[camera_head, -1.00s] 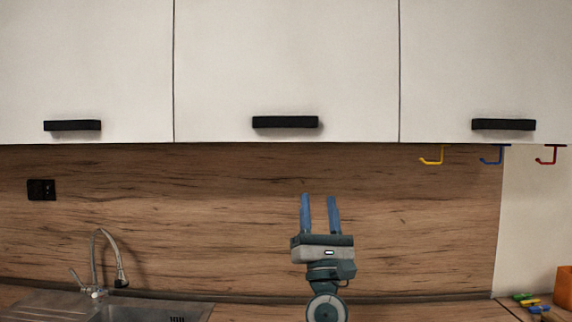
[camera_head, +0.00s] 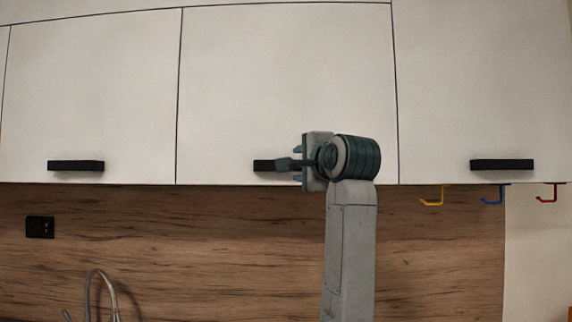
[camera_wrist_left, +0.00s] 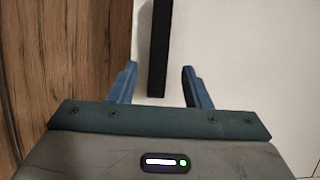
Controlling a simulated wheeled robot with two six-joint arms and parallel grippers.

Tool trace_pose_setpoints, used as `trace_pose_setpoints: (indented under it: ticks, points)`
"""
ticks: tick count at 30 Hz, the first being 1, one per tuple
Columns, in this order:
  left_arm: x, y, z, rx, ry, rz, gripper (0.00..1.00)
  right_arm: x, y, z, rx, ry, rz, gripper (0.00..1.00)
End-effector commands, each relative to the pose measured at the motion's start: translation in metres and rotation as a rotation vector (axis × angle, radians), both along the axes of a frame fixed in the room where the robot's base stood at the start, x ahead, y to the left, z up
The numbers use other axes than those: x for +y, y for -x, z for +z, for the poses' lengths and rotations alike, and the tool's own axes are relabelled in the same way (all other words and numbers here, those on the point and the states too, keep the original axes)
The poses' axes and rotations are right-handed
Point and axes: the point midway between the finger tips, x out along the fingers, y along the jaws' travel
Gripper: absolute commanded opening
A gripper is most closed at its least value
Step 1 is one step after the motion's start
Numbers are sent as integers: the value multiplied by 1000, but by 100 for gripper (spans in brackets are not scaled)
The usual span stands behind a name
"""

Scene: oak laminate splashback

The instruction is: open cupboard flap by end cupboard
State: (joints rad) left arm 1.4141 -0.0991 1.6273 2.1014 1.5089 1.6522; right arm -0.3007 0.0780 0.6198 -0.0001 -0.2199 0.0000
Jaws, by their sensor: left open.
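The middle white cupboard flap (camera_head: 285,80) is closed, level with the doors on both sides. Its black bar handle (camera_head: 263,166) is near its lower edge; the right part is hidden behind my left gripper (camera_head: 297,165). In the left wrist view the handle (camera_wrist_left: 160,40) runs between the two blue fingers of my left gripper (camera_wrist_left: 159,70), with a gap on each side. The jaws are open and not closed on it. My right gripper is not in view.
A left door (camera_head: 90,100) and a right door (camera_head: 480,85) flank the flap, both closed, with black handles. Coloured hooks (camera_head: 432,197) hang under the right door. A tap (camera_head: 100,290) stands at lower left.

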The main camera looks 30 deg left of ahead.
Motion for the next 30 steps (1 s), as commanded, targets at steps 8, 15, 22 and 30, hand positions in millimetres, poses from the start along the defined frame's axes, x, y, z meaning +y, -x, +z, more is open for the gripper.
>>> trace_pose_setpoints:
  ticks: [8,15,22,30]
  points:
    - [45,-31,4,6,-3,7,44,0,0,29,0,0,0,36]
    - [71,-50,2,4,-3,5,44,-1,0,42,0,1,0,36]
    - [77,-55,0,2,-4,3,44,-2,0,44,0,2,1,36]
    - [76,-54,0,2,-4,3,24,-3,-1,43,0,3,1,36]
